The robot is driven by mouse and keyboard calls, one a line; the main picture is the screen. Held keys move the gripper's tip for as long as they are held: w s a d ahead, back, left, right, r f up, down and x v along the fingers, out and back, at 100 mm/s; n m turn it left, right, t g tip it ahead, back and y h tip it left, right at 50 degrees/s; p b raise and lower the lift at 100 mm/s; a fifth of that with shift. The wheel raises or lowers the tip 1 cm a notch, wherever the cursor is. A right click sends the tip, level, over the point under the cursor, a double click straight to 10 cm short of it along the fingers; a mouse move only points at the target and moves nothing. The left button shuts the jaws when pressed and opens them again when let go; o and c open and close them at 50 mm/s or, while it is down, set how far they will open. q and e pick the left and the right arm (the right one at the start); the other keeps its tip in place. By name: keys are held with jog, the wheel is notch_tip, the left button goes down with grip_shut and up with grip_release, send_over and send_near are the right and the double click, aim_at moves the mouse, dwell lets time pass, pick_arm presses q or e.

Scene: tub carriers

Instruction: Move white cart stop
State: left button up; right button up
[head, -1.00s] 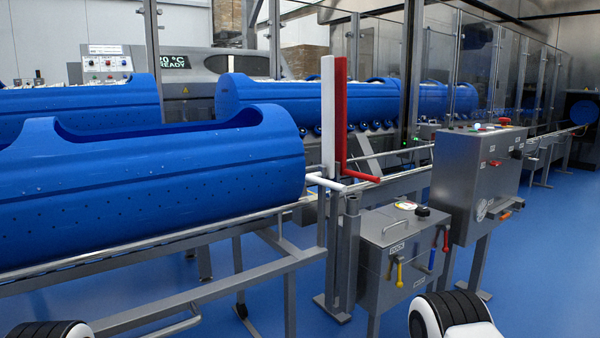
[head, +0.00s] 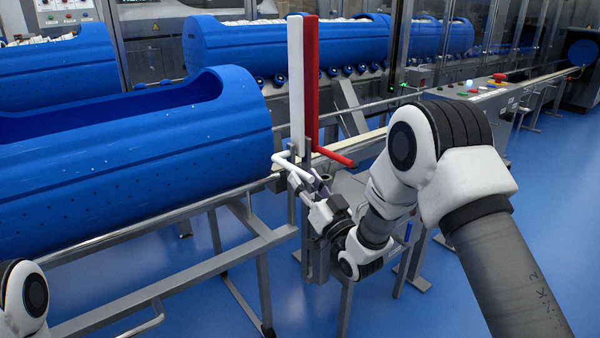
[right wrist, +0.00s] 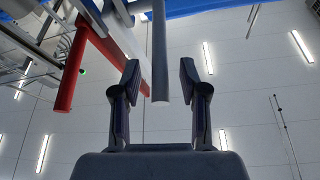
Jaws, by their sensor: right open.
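The white cart stop (head: 296,85) is an upright white bar at the end of the blue tub's rail, with a white handle (head: 285,163) low on its side. The red stop (head: 311,80) stands upright right beside it, its red handle (head: 335,155) pointing to the right. My right gripper (head: 308,181) is at the white handle, open. In the right wrist view, a shaded bar, seemingly the white handle (right wrist: 159,45), reaches between the open fingers (right wrist: 160,78), with gaps on both sides. The red handle (right wrist: 72,75) is to the left there. My left gripper is out of view.
A blue perforated tub (head: 130,165) lies on a grey rail frame (head: 215,265) left of the stops. More blue tubs (head: 290,45) stand behind. A grey control box (head: 485,100) is at the right. Blue floor is open at the right.

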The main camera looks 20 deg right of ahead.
jog(key=x, duration=0.2)
jog(key=shift+w+r, duration=0.1)
jog(key=shift+w, duration=0.2)
grip_shut()
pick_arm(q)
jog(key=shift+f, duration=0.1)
pick_arm(e)
jog(key=shift+r, duration=0.1)
